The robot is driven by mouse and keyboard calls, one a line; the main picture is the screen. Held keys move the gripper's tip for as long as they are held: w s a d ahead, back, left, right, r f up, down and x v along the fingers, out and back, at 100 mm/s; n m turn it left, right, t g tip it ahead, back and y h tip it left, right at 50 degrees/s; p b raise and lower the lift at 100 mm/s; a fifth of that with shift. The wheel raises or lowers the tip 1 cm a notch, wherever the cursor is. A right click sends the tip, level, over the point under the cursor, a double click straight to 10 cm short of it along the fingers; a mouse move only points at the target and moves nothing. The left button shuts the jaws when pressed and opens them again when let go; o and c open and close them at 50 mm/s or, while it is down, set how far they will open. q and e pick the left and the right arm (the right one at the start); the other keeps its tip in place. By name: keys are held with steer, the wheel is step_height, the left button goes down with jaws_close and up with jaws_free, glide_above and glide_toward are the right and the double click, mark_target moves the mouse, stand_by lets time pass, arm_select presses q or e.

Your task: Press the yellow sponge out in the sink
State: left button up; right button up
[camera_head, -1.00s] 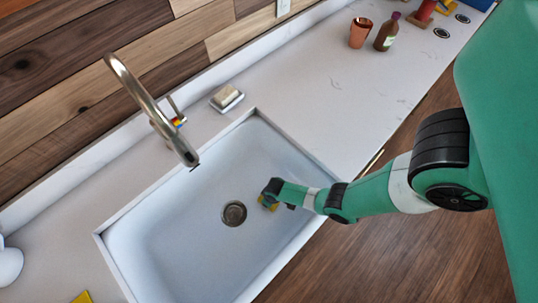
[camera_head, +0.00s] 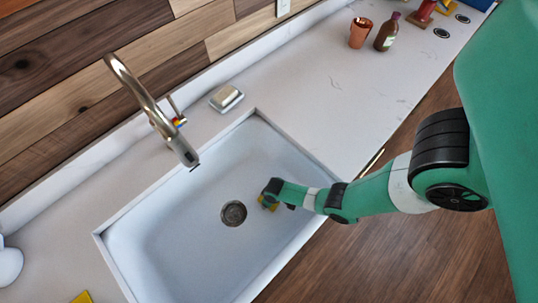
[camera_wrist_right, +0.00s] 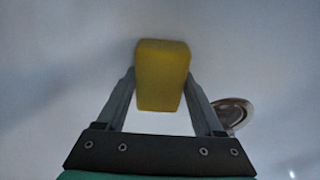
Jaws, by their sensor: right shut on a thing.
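The yellow sponge (camera_wrist_right: 162,72) is between the two fingers of my right gripper (camera_wrist_right: 162,95) in the right wrist view, and the gripper is shut on it. In the head view only a small part of the sponge (camera_head: 272,206) shows under the right gripper (camera_head: 268,200). They are inside the white sink (camera_head: 180,215), to the right of the round drain (camera_head: 233,213). The drain also shows at the right in the wrist view (camera_wrist_right: 233,112). I cannot tell whether the sponge touches the sink floor. My left gripper is not in view.
A curved metal faucet (camera_head: 150,105) reaches over the sink's back edge. A soap dish (camera_head: 226,98) sits behind the sink. A copper cup (camera_head: 360,33) and a brown bottle (camera_head: 387,33) stand farther back on the counter (camera_head: 310,85). A yellow item (camera_head: 83,298) shows at the bottom left.

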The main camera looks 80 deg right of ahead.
steer(key=shift+s+f, duration=0.15)
steer(key=shift+s, duration=0.05)
steer(key=r+p, duration=1)
steer(key=shift+w+r, duration=0.2)
steer(key=shift+f, duration=0.1)
stand_by(0.4)
